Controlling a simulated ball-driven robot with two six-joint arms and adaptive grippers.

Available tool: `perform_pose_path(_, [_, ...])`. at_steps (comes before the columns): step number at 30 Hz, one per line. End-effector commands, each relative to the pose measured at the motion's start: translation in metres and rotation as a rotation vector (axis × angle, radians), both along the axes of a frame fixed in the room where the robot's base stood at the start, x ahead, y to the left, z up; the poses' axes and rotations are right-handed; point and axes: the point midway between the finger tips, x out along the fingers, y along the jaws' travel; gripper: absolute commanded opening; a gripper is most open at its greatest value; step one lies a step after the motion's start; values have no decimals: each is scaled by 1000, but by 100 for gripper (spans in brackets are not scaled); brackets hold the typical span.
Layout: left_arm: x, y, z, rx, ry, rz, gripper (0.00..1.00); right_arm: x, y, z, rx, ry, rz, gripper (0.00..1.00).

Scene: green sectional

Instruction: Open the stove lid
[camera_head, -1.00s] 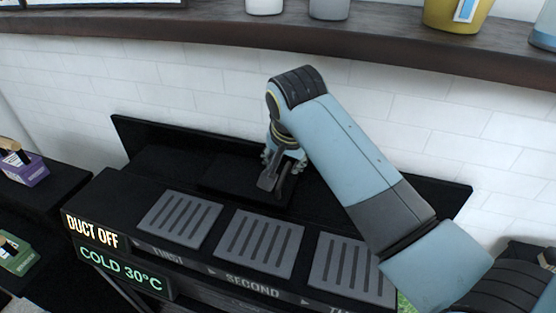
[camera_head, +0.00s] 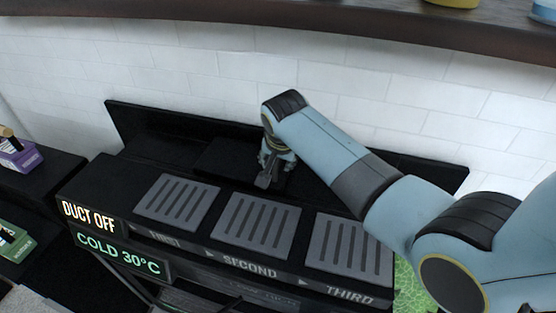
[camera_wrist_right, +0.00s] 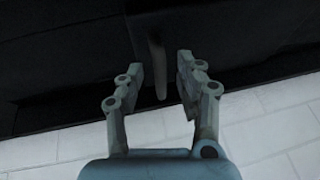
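The black stove (camera_head: 110,190) has a front row of slotted grey plates marked FIRST, SECOND and THIRD. Behind them lies a dark raised panel (camera_head: 218,160), which looks like the lid and lies flat. My right gripper (camera_head: 266,182) points down at the panel's right part, behind the second plate. In the right wrist view, its fingers (camera_wrist_right: 162,82) are apart, with a slim grey handle-like bar (camera_wrist_right: 156,62) between them. Gaps show on both sides of the bar. My left gripper is not in view.
A white tiled wall (camera_head: 330,80) stands close behind the stove's black back panel (camera_head: 400,165). A dark wooden shelf (camera_head: 300,18) runs above. Purple (camera_head: 18,156) and green (camera_head: 14,242) boxes are at left.

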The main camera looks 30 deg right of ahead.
Motion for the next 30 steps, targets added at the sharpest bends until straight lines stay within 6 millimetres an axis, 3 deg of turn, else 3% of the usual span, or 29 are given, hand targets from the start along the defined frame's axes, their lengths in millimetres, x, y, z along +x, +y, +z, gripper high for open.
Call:
perform_pose_path(2, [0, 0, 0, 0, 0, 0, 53, 0, 0, 0, 0, 0, 0, 32])
perform_pose_path(9, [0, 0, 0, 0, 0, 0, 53, 0, 0, 0, 0, 0, 0, 1])
perform_pose_path(23, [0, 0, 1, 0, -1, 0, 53, 0, 0, 1, -3, 3, 0, 0])
perform_pose_path(30, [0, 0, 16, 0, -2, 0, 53, 6, 6, 21, -43, 50, 1, 0])
